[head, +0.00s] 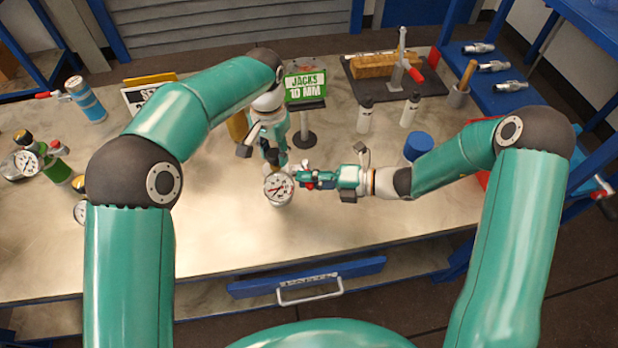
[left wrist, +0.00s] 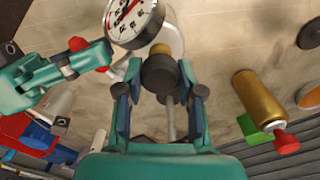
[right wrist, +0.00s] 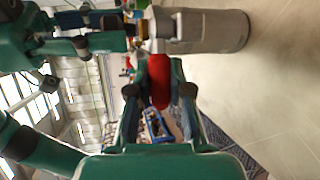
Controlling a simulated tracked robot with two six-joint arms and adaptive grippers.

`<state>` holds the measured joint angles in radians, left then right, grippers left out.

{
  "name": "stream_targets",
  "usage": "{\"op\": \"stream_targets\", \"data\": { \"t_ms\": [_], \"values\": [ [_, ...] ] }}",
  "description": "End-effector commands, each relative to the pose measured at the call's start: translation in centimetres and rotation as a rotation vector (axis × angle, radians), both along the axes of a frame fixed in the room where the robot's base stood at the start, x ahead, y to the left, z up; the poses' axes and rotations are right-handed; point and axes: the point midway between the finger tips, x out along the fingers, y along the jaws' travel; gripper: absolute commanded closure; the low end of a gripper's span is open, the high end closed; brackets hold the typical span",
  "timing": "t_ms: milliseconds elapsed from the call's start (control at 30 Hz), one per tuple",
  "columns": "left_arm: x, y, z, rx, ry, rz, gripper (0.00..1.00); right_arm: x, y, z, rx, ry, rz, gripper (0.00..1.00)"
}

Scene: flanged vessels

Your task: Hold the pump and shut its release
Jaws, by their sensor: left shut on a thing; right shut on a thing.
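The pump (head: 280,199) stands on the bench, a pale grey cylinder with a round white gauge (head: 277,187). In the right wrist view its grey body (right wrist: 215,31) lies across the top. The red release knob (right wrist: 158,81) sits at the pump's side. My right gripper (head: 304,178) reaches in from the right and is shut on this knob, which its fingers partly hide. The gauge dial (left wrist: 134,16) also shows in the left wrist view.
White bottles (head: 365,116) and a blue cylinder (head: 418,146) stand to the right. A "JACKS 10 MM" sign (head: 305,86) stands behind. A green bottle with gauge (head: 52,165) is far left. The bench (head: 220,235) in front of the pump is clear.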

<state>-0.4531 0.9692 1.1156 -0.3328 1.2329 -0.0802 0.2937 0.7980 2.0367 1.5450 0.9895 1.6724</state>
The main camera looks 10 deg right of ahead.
Motion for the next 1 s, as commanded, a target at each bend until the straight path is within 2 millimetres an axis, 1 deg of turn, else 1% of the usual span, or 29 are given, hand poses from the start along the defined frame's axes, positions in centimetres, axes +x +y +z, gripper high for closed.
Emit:
{"op": "stream_targets", "data": {
  "t_ms": [167, 267, 600, 700, 1000],
  "values": [
    [0.0, 0.1, 0.0, 0.0, 0.0, 0.001, 1.0, 0.1, -0.1, -0.2, -0.003, 0.002, 0.012, 1.0],
    [0.0, 0.1, 0.0, 0.0, 0.0, 0.0, 1.0, 0.2, -0.3, -0.2, -0.001, -0.001, 0.052, 1.0],
    [0.0, 0.0, 0.0, 0.001, 0.001, 0.0, 1.0, 0.5, -1.6, -0.2, -0.001, -0.003, 0.322, 1.0],
    [0.0, 0.0, 0.0, 0.001, 0.001, -0.001, 1.0, 0.5, -1.8, -0.3, -0.003, 0.0, 0.37, 1.0],
    [0.0, 0.0, 0.0, 0.001, 0.002, 0.0, 1.0, 0.4, -2.0, -0.3, -0.006, 0.006, 0.394, 1.0]
  ]
}}
